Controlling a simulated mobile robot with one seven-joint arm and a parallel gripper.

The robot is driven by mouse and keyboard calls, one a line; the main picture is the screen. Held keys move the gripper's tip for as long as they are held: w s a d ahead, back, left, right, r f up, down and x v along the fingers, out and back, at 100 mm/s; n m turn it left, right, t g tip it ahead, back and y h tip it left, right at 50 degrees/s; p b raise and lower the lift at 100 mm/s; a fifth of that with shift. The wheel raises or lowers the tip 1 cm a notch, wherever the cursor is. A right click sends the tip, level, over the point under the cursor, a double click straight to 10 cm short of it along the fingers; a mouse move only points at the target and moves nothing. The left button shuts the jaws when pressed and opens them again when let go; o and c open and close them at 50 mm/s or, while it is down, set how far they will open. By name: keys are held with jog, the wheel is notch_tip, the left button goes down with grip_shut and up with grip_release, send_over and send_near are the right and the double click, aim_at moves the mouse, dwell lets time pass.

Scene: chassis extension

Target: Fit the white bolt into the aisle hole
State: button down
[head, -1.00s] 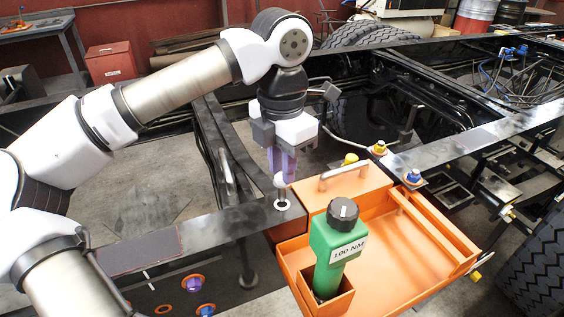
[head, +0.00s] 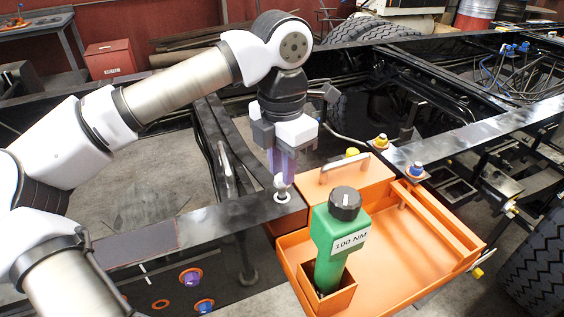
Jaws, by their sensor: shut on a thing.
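My gripper (head: 281,174) points straight down over the black frame rail, its pale purple fingers shut on the white bolt (head: 280,183). The bolt's rounded head shows just below the fingertips. The bolt stands about upright, and its lower end is at the white-ringed hole (head: 282,198) in the rail's top. Only a short length of shank shows above the ring. I cannot tell how deep the tip sits in the hole.
An orange tray (head: 425,268) and a handled orange box (head: 340,182) lie right of the hole. A green tool marked 100 NM (head: 335,240) stands upright in the tray's holder. Yellow (head: 381,141) and blue (head: 417,169) bolts sit on the right rail.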

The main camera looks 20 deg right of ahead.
jog(key=shift+f+b, duration=1.35)
jog(key=shift+f, duration=0.4)
jog(key=c, duration=1.1)
grip_release()
jog(key=shift+c, duration=0.2)
notch_tip(320, 180, up, 14)
jog(key=shift+f, duration=0.1)
